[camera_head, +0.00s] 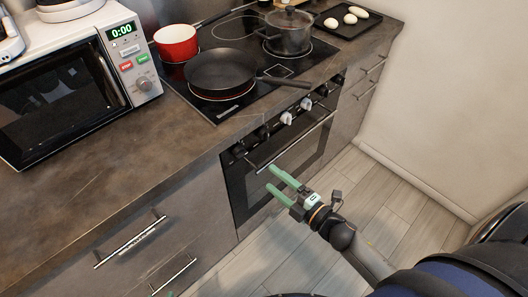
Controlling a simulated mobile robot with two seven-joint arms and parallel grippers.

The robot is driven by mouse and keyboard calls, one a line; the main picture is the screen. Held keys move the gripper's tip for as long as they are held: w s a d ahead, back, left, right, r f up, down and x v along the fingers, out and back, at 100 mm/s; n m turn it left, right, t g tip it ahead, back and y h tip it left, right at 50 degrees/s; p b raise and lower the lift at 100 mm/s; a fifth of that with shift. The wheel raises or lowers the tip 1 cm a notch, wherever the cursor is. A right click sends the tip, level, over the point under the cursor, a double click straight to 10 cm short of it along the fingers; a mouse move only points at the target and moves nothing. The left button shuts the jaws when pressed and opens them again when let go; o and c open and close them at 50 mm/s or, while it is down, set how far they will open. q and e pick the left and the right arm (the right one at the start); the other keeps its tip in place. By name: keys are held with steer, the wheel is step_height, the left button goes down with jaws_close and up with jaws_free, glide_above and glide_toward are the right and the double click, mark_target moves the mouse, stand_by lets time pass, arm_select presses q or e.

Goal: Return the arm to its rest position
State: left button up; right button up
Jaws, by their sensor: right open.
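My right arm comes in from the lower right. Its gripper (271,179) has two green fingers spread apart with nothing between them. It is in front of the oven door (285,160), below the handle as seen in the picture; I cannot tell how far it is from the door. Of my left gripper, only what looks like a small green tip (170,294) shows at the bottom edge; the rest is out of frame.
A microwave (125,75) stands on the counter (110,170) at the left. The cooktop bears a red pot (176,44), a frying pan (220,70) and a dark lidded pot (288,35). Drawer handles (130,241) stick out at lower left. Floor is clear around my right gripper.

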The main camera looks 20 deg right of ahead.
steer(key=s+a+f+m+g+h+p, duration=0.1)
steer(key=s+a+f+m+g+p, duration=0.1)
steer(key=s+m, duration=0.5)
steer(key=s+a+f+m+g+h+p, duration=0.1)
steer(key=s+m+g, duration=0.4)
steer(key=m, duration=0.5)
step_height(320, 180, down, 2)
steer(key=s+h+p, duration=0.1)
steer(key=p, duration=0.1)
steer(key=shift+s+a+f+m+p, duration=0.2)
steer(key=shift+s+a+m+p, duration=0.1)
steer(key=shift+s+a+m, duration=0.1)
